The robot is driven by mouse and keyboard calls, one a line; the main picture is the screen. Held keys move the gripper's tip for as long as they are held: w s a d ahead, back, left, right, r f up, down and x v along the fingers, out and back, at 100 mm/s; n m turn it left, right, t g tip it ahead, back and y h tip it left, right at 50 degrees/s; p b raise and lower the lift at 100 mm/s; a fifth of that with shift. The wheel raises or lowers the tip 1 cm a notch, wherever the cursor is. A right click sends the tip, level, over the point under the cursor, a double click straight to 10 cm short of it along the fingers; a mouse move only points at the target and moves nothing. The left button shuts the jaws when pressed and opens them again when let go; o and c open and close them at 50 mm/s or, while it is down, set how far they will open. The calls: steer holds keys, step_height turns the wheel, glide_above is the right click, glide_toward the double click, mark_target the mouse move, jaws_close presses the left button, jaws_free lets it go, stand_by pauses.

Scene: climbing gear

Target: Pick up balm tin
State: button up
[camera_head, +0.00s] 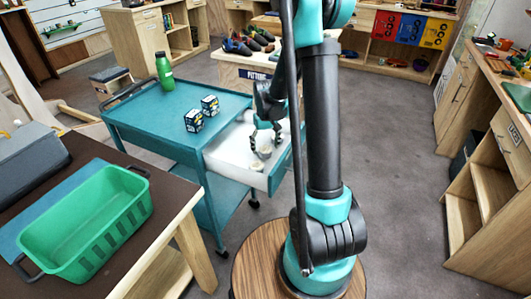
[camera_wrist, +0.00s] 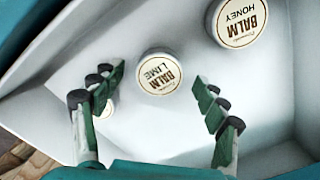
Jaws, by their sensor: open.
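A round balm tin with a cream label reading "Balm Lime" (camera_wrist: 160,72) lies in the white open drawer (camera_head: 228,152). It shows between the two fingertips of my gripper (camera_wrist: 157,78), with a gap on each side. A second tin labelled "Balm Honey" (camera_wrist: 240,20) lies further up and right in the wrist view, outside the fingers. A third small round thing (camera_wrist: 109,108) is mostly hidden behind the left finger. My gripper, also in the head view (camera_head: 264,143), is open and empty, pointing down into the drawer. Its height above the tins is hard to tell.
The drawer walls (camera_wrist: 30,88) surround the fingers. A green basket (camera_head: 85,225) stands on the brown table at the left. The floor to the right is clear.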

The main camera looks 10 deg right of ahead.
steer(key=shift+f, duration=0.8)
steer(key=c, duration=1.3)
steer(key=shift+r, duration=0.15)
